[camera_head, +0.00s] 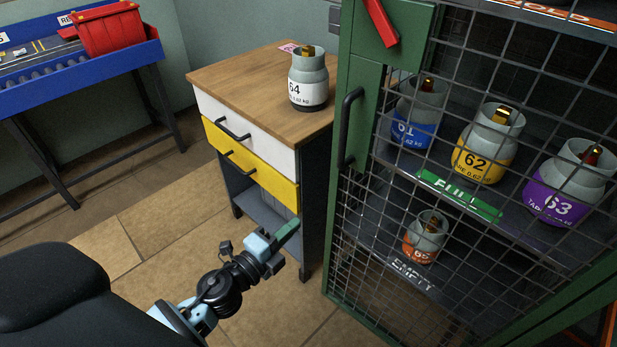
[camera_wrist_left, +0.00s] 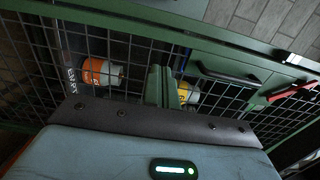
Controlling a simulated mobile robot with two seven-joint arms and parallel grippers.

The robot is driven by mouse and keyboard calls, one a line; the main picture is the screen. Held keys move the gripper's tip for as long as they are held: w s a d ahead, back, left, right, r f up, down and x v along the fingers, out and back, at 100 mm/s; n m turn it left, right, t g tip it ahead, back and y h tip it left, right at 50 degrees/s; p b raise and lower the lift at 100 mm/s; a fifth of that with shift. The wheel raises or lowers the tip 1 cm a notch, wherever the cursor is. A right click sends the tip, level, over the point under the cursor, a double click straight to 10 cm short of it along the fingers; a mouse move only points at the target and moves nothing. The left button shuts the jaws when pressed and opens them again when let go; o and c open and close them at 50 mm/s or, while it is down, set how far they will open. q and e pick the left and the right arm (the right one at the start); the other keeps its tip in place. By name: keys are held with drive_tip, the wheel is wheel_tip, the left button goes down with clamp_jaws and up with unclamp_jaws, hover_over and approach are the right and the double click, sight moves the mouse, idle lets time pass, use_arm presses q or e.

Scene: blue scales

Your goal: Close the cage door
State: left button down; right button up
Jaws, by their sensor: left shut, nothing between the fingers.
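The cage door is a green frame with wire mesh (camera_head: 350,225) and a black bar handle (camera_head: 350,127). A red lever (camera_head: 381,22) sits on the green plate above the handle. I cannot tell whether the door is fully shut or slightly ajar. My left gripper (camera_head: 290,231) is shut and empty, low in front of the cabinet, left of the door and below its handle. In the left wrist view its fingers (camera_wrist_left: 160,84) point at the mesh, with the handle (camera_wrist_left: 228,76) and red lever (camera_wrist_left: 292,91) to their right. Contact with the mesh is unclear. My right gripper is out of view.
A wooden-topped cabinet (camera_head: 250,75) with white and yellow drawers stands left of the cage, bearing a white-labelled canister (camera_head: 308,80). Several labelled canisters, including a yellow one (camera_head: 484,150), stand inside the cage. A blue rack (camera_head: 80,75) holds a red bin (camera_head: 106,30).

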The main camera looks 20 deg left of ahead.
use_arm(q)
approach(337, 186)
drive_tip(key=x, duration=0.7)
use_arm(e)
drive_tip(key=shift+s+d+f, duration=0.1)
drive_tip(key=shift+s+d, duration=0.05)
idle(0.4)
